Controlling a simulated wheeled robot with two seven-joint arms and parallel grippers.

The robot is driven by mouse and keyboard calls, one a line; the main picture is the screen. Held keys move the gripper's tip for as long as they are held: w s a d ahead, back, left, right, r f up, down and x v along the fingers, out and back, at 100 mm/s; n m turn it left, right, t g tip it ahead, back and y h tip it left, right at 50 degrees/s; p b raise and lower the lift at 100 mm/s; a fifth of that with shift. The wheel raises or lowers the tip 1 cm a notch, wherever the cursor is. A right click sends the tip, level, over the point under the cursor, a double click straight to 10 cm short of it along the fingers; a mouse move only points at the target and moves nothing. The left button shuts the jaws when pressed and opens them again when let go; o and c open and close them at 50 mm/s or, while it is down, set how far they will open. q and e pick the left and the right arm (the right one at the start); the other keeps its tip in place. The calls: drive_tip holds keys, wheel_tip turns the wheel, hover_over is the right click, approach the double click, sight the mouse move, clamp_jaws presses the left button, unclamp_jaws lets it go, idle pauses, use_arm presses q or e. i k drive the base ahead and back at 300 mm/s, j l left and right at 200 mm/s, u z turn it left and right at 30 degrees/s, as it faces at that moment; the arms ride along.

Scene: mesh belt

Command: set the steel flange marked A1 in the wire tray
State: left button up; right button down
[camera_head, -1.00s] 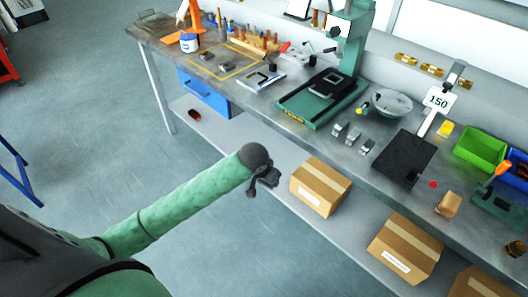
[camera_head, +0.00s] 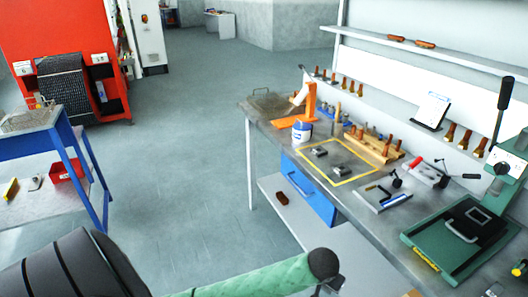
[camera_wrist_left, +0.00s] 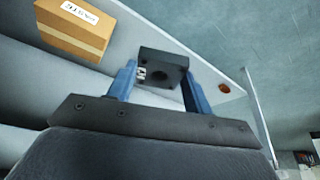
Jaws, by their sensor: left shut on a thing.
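My left gripper (camera_wrist_left: 160,90) is shut on a dark square flange (camera_wrist_left: 174,60) with a round hole and a small white label. The label is too small to read for sure. In the head view my left gripper (camera_head: 330,287) is at the bottom edge, in front of the bench, and its fingers and the flange are mostly cut off. A grey mesh-like tray (camera_head: 28,121) lies on the blue-framed stand at the left; it looks like the wire tray, but I cannot be sure. My right gripper is not in view.
The workbench (camera_head: 262,112) holds a yellow-outlined area (camera_head: 344,183) with small grey blocks, a blue-white tub (camera_head: 301,132) and a green press (camera_head: 455,240). A red machine (camera_head: 70,40) with a dark mesh belt (camera_head: 65,85) stands at the back left. Open floor (camera_head: 190,150) lies between.

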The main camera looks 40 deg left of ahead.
sight(271, 107)
drive_tip(key=i+j, duration=0.1)
drive_tip(key=j, duration=0.25)
drive_tip(key=i+j, duration=0.15)
drive_tip(key=j, duration=0.2)
drive_tip(key=i+j, duration=0.1)
drive_tip(key=j, duration=0.25)
drive_tip(key=i+j, duration=0.1)
drive_tip(key=j, duration=0.25)
drive_tip(key=i+j, duration=0.15)
drive_tip(key=j, duration=0.2)
drive_tip(key=i+j, duration=0.1)
drive_tip(key=j, duration=0.25)
